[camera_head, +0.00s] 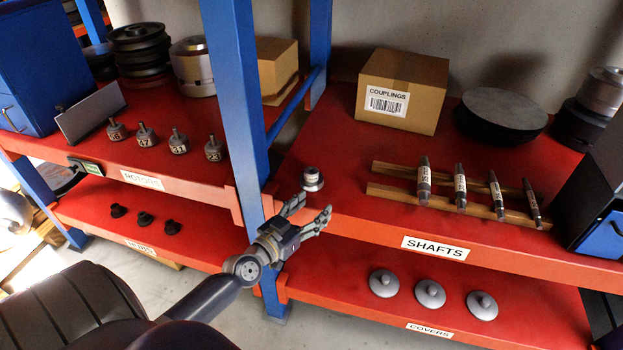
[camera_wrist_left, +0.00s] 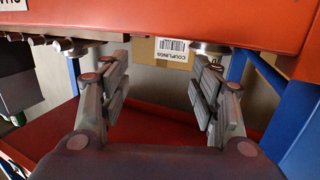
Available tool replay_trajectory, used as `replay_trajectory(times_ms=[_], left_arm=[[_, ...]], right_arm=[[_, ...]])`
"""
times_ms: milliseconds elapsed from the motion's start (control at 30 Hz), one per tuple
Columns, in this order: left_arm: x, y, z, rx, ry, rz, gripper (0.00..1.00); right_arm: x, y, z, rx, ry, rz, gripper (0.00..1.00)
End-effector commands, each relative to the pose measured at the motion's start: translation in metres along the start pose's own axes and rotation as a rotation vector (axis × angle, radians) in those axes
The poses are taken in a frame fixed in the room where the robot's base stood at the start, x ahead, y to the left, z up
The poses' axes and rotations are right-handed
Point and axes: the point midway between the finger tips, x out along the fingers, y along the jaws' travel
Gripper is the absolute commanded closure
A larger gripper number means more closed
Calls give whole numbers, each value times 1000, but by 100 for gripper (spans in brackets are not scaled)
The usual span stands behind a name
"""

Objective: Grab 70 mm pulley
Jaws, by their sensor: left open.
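A small round grey metal piece with a stepped hub (camera_head: 312,180), which looks like the pulley, stands on the red shelf beside the blue post. I cannot read a size on it. My left gripper (camera_head: 313,209) is open and empty just in front of the shelf edge, its fingers pointing toward the piece but apart from it. In the left wrist view my left gripper (camera_wrist_left: 157,78) shows two spread fingers with nothing between them. A round metal piece (camera_wrist_left: 211,48) shows near the right finger there, partly hidden by it. My right gripper is not in view.
The blue post (camera_head: 237,100) stands close left of my gripper. Several shafts (camera_head: 460,186) lie on wooden rails (camera_head: 385,190) to the right. A couplings box (camera_head: 425,75) is behind. Three covers (camera_head: 430,294) lie on the lower shelf. Several small numbered rotors (camera_head: 178,142) stand left of the post.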

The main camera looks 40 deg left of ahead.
Motion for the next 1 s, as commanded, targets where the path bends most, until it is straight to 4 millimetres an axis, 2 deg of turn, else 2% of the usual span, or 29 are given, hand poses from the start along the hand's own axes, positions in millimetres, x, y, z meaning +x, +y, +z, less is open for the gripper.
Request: replay_trajectory(times_ms=[33,100,233,600,833,1000], left_arm=[[3,-19,-4,-2,27,-48,43],[4,-39,-8,-4,56,-103,43],[6,-59,-13,-6,83,-158,43],[52,-69,-17,-7,87,-163,43],[64,-71,-17,-6,86,-161,43],[86,-77,-16,-5,88,-162,43]], right_arm=[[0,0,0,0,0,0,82],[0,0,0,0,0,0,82],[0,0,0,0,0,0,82],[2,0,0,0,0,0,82],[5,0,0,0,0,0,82],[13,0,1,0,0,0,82]])
